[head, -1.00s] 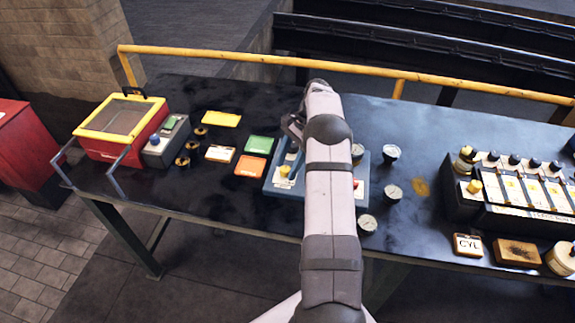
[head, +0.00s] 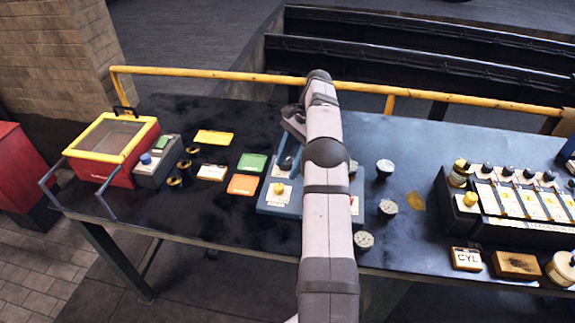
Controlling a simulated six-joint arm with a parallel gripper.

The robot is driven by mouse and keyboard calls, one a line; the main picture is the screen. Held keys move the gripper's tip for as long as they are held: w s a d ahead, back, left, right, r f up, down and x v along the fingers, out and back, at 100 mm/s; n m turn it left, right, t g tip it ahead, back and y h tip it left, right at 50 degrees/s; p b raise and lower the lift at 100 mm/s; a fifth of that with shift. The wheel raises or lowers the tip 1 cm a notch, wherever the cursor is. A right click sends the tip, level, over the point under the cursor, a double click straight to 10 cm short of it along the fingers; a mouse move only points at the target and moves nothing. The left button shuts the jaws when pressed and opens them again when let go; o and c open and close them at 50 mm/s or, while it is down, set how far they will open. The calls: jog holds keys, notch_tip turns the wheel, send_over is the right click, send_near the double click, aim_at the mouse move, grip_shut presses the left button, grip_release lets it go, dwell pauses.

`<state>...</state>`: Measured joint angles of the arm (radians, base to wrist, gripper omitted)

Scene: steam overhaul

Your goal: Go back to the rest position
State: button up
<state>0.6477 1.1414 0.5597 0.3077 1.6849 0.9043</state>
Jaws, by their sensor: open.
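The panel carries a yellow knob (head: 279,188) and pale labels. My arm covers much of the panel's right half. I cannot tell whether the fingertips touch the panel.
A red box with a yellow-framed lid (head: 112,137) and a grey control box (head: 157,162) stand at left. Coloured cards lie beside the panel. Round gauges (head: 384,167) lie right of my arm. A yellow rail (head: 220,76) runs behind.

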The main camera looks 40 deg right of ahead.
dwell(0.3)
jog(key=s+a+r+n+h, duration=0.1)
jog(key=s+a+r+n, duration=0.2)
jog(key=a, duration=0.6)
jog(key=s+a+n+h, duration=0.2)
jog(key=s+a+n, duration=0.1)
jog(key=a+n, duration=0.4)
jog(key=s+a+f+n, duration=0.1)
jog(key=s+a+n, duration=0.1)
jog(key=s, duration=0.4)
jog(key=s+a+f+n+h, duration=0.1)
jog(key=s+a+n, duration=0.2)
jog(key=s, duration=0.3)
jog(key=s+a+f+n, duration=0.2)
jog(key=s+a, duration=0.3)
jog(key=s, duration=0.2)
jog(key=shift+n, duration=0.4)
